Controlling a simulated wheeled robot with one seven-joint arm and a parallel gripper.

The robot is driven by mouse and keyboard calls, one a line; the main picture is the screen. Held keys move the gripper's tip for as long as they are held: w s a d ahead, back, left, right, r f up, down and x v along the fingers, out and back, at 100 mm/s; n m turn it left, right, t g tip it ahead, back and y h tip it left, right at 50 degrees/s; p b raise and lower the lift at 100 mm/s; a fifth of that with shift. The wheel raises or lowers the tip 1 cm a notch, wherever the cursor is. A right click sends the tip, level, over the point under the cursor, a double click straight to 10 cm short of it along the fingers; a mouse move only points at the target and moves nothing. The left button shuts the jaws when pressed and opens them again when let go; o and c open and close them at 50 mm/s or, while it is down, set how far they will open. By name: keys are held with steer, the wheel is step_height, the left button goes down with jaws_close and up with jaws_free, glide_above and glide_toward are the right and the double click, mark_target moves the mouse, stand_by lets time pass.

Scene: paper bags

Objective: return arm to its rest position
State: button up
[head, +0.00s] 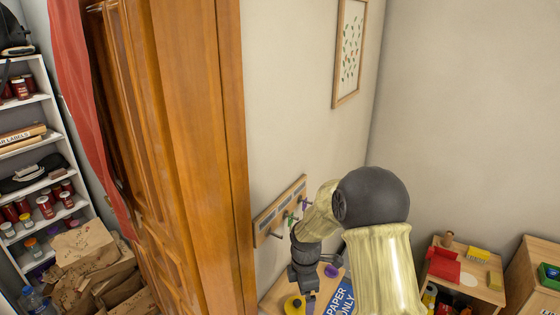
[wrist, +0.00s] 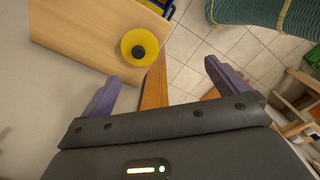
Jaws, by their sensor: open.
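My gripper (wrist: 160,95) shows in the wrist view with its two purple-grey fingers spread wide apart and nothing between them. In the head view my arm reaches down at the lower middle, and the gripper end (head: 302,290) hangs over a small wooden table (head: 272,297) by the wall. The fingertips are hard to make out there. A round yellow object with a dark centre (wrist: 140,47) lies on the wooden top (wrist: 85,30), beyond the fingers and apart from them. It also shows in the head view (head: 292,306).
A peg rail (head: 279,212) is on the wall beside my arm. A blue "PAPER ONLY" sign (head: 341,298) is close to the arm. A wooden door (head: 180,150), paper bags (head: 90,265) and a jar shelf (head: 40,165) stand left. Tiled floor (wrist: 205,50) is partly clear.

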steer(key=s+d+r+m+t+b, duration=0.1)
steer(key=s+d+m+b, duration=0.3)
steer(key=s+m, duration=0.5)
steer(key=s+d+r+m+t+b, duration=0.1)
steer(key=s+d+m+b, duration=0.3)
steer(key=s+m, duration=0.5)
steer(key=shift+d+m, duration=0.3)
steer(key=shift+m, duration=0.8)
